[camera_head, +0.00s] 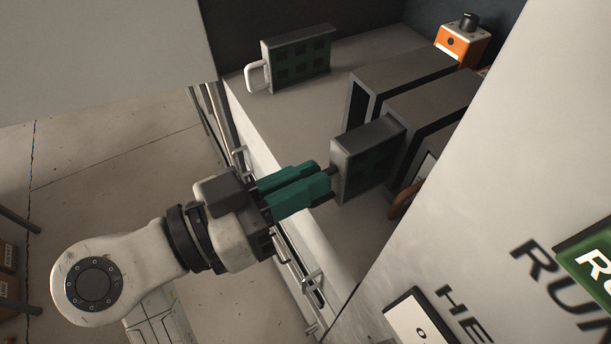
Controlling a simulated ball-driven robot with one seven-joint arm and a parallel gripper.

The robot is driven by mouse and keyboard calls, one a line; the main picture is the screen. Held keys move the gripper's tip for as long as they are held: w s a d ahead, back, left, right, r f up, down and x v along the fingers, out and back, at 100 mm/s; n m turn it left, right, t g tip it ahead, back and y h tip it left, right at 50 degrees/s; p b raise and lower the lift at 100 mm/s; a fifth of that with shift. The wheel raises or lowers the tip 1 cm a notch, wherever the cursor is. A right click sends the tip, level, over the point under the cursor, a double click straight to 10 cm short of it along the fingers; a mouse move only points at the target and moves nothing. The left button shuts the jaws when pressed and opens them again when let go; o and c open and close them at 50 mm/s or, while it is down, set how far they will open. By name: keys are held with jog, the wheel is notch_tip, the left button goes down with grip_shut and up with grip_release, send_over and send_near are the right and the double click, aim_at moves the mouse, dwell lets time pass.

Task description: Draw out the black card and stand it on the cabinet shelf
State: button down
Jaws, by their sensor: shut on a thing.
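The black card (366,158) has a dark grey front and top edge and a dark green board on its side. It stands upright just above or on the cabinet shelf (285,120), in front of the dark rack housings (432,100). My gripper (326,178) has teal fingers that are closed together at the card's front. They are shut on its handle, which is mostly hidden between them. I cannot tell whether the card's rear edge is still inside a housing.
Another card (297,58) with a white handle (256,76) stands at the back left of the shelf. An orange box (462,44) with a black knob is at the back right. A large pale panel (480,210) blocks the right side. Bare shelf lies between the white-handled card and the housings.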

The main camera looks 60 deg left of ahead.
jog(key=c, duration=1.1)
grip_release()
jog(key=s+a, duration=0.1)
jog(key=s, duration=1.1)
